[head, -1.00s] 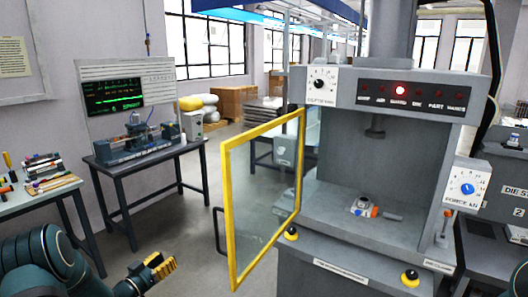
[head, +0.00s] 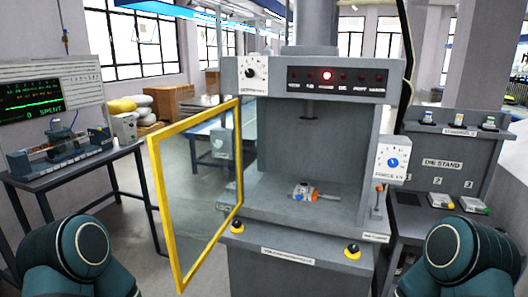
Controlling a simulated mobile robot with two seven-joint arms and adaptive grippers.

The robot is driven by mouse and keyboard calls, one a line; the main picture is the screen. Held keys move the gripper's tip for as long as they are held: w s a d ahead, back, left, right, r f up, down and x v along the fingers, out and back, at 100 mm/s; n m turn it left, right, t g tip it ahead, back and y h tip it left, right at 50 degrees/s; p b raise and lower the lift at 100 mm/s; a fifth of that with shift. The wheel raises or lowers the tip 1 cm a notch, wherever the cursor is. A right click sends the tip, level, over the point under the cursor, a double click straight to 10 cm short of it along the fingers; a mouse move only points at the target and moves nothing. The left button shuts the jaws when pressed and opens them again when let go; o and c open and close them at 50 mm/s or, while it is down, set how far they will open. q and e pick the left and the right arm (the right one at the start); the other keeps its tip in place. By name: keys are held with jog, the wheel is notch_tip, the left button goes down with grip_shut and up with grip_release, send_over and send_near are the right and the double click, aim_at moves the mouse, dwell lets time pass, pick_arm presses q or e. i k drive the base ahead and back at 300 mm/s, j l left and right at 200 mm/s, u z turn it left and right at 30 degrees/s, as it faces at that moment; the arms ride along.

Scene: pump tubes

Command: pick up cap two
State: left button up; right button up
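The die stand (head: 452,165) is at the right. Its upper shelf holds three small pieces in a row: a blue-topped one (head: 428,117), a middle one (head: 459,121) and a yellowish-topped one (head: 489,123). The shelf label is too small to read, and I cannot tell which piece, if any, is cap two. Neither gripper is in view.
The press (head: 315,165) stands in the middle with its yellow-framed door (head: 150,210) swung open to the left. A small block with orange (head: 303,190) lies on its bed. A bench with a test rig (head: 60,150) is at the left.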

aim_at(304, 189)
jog(key=i+j+z, duration=0.15)
jog(key=j+z, duration=0.15)
jog(key=j, duration=0.5)
jog(key=j+z, duration=0.25)
jog(key=j, duration=0.6)
jog(key=j+z, duration=0.3)
jog(key=j, duration=0.55)
jog(key=k+j+z, duration=0.1)
jog(key=j+z, duration=0.15)
jog(key=j, duration=0.55)
jog(key=l+z, duration=0.25)
jog(key=i+l+z, duration=0.2)
jog(key=l, duration=0.25)
jog(key=l+z, duration=0.25)
jog(key=i+l+z, duration=0.2)
jog(key=l, duration=0.2)
jog(key=i+j+u, duration=0.1)
jog(key=i, duration=0.45)
jog(key=i+j+u, duration=0.1)
jog(key=i+j, duration=0.15)
jog(key=i, duration=0.3)
